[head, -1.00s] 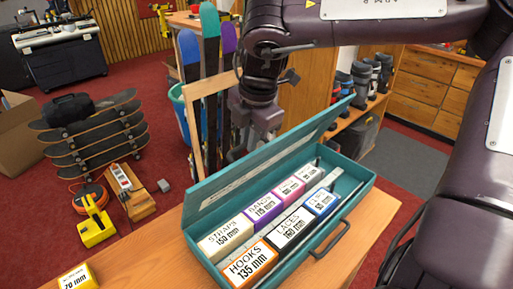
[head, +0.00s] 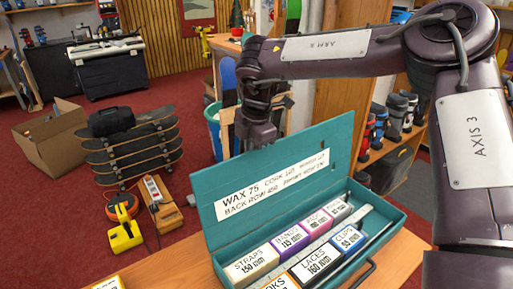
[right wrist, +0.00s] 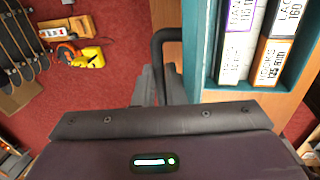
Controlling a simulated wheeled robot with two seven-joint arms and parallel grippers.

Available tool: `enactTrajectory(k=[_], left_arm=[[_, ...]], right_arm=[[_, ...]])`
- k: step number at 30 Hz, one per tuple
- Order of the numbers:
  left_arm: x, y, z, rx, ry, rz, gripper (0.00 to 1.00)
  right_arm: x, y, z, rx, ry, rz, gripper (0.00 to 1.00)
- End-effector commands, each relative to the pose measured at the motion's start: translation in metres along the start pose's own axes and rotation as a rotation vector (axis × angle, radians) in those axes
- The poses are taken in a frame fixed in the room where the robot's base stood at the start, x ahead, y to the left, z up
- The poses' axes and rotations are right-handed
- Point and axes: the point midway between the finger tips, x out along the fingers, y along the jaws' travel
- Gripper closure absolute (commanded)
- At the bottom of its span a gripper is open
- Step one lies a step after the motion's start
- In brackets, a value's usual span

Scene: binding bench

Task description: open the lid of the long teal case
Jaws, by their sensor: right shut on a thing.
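The long teal case (head: 398,213) stands on the wooden bench with its lid (head: 325,150) raised. The lid stands up at the far side, its inside and white label facing me. It is tilted back. My right gripper (head: 262,138) is behind the lid, at its outer side. In the right wrist view its fingers (right wrist: 163,88) are shut on a black bar handle (right wrist: 157,55) beside the lid's teal edge (right wrist: 196,50). The head view hides this grip behind the lid. My left gripper is not in view.
Labelled boxes, such as the straps box (head: 250,266) and clips box (head: 348,239), lie inside the case. A front handle (head: 366,272) is on the case. A rack of skateboards (head: 130,150) stands on the red floor. Shelves with boots (head: 395,120) stand behind the case.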

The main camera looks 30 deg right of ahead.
Motion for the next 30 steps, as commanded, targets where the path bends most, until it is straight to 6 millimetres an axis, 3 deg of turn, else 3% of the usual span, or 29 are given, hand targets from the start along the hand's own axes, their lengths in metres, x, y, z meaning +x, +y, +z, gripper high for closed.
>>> enactTrajectory(k=[13, 14, 18, 30], left_arm=[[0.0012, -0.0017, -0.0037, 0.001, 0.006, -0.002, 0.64], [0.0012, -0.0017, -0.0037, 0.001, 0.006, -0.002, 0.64], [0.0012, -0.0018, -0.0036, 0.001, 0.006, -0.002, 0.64], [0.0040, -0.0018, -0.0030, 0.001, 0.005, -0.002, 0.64]], right_arm=[[0.0069, 0.0059, 0.0004, 0.002, -0.002, 0.017, 1.00], [0.0069, 0.0059, 0.0004, 0.002, -0.002, 0.017, 0.87], [0.0075, 0.0052, 0.0004, 0.002, -0.002, 0.015, 0.69], [0.0042, 0.0034, 0.0002, 0.000, -0.003, 0.013, 0.67]])
